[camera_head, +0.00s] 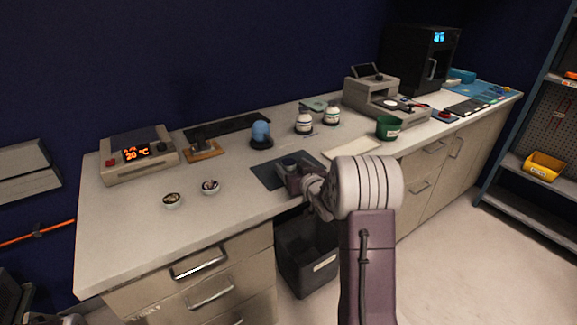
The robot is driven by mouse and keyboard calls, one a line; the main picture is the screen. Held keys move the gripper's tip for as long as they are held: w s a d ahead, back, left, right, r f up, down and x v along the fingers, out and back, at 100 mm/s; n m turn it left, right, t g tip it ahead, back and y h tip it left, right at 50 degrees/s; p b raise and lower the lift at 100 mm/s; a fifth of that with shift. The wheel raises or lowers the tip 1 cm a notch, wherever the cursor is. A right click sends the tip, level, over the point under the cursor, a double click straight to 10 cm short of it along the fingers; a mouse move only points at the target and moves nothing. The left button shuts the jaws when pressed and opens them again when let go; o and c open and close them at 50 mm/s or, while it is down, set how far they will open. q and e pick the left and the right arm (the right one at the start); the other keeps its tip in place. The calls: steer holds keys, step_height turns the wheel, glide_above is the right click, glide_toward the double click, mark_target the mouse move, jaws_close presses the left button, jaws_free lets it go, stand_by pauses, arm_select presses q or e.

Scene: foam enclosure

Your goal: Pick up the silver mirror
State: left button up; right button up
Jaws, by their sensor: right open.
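My right arm reaches in from the lower right over the counter. Its gripper (286,166) is open and low over a dark mat (262,176) near the counter's front edge. A small grey, rounded shape shows at the fingertips. I cannot tell whether it is the silver mirror or part of the gripper. I cannot pick out the mirror for sure anywhere else, and the gripper and wrist hide part of the mat. My left gripper cannot be made out.
Two small bowls (172,200) (210,187) stand left of the mat. A blue ball on a dark stand (261,133), two white jars (303,122) (331,115) and a green cup (388,127) stand behind. A temperature unit (138,154) is at left. A dark bin (308,262) sits below.

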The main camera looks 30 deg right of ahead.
mark_target(289, 164)
steer(key=shift+x, duration=1.2)
steer(key=c, duration=1.5)
